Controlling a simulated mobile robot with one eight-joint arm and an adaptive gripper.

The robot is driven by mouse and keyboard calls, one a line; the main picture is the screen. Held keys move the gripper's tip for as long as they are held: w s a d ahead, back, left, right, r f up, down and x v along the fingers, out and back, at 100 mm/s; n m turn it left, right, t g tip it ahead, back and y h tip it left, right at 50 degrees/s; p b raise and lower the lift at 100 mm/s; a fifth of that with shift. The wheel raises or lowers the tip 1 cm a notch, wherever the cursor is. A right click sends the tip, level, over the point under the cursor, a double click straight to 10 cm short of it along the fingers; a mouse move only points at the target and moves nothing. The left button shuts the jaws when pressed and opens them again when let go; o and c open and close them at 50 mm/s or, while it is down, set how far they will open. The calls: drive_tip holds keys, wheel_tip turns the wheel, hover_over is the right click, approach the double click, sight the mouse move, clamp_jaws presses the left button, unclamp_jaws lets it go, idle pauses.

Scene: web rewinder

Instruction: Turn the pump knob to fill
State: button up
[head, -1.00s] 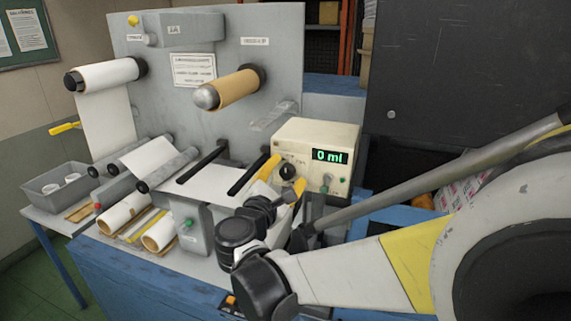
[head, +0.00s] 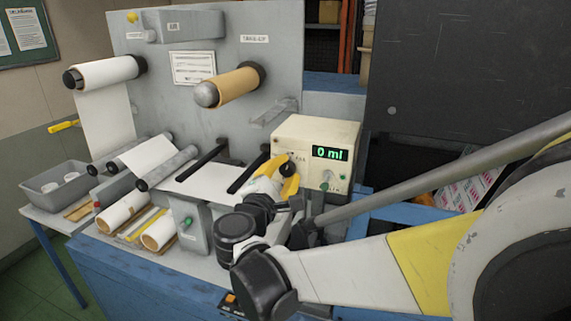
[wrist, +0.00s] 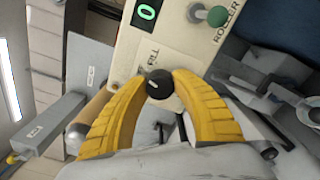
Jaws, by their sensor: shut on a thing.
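The pump box (head: 310,140) is cream, with a green display (head: 329,153) reading "0 ml". Its black pump knob (wrist: 159,83) sits below the lettering "FILL" in the wrist view, with a pale mark line on its face. In the head view the knob (head: 287,168) is partly covered by my gripper. My gripper (head: 281,175) has yellow ribbed fingers. In the wrist view my gripper (wrist: 160,88) is shut on the knob, one finger at each side of it.
A green-tipped toggle (wrist: 217,15) marked "ROLLER" stands on the same panel. A brown take-up roll (head: 238,88) and a white roll (head: 106,73) are on the upright plate. A grey bin (head: 50,186) and several paper rolls lie at the left.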

drive_tip(key=m, duration=0.5)
drive_tip(key=shift+b, duration=0.4)
idle(0.3)
drive_tip(key=o, duration=1.2)
drive_tip(key=shift+s, duration=0.1)
drive_tip(key=v, duration=1.2)
drive_tip(key=shift+d+m, duration=0.1)
drive_tip(key=shift+m, duration=0.2)
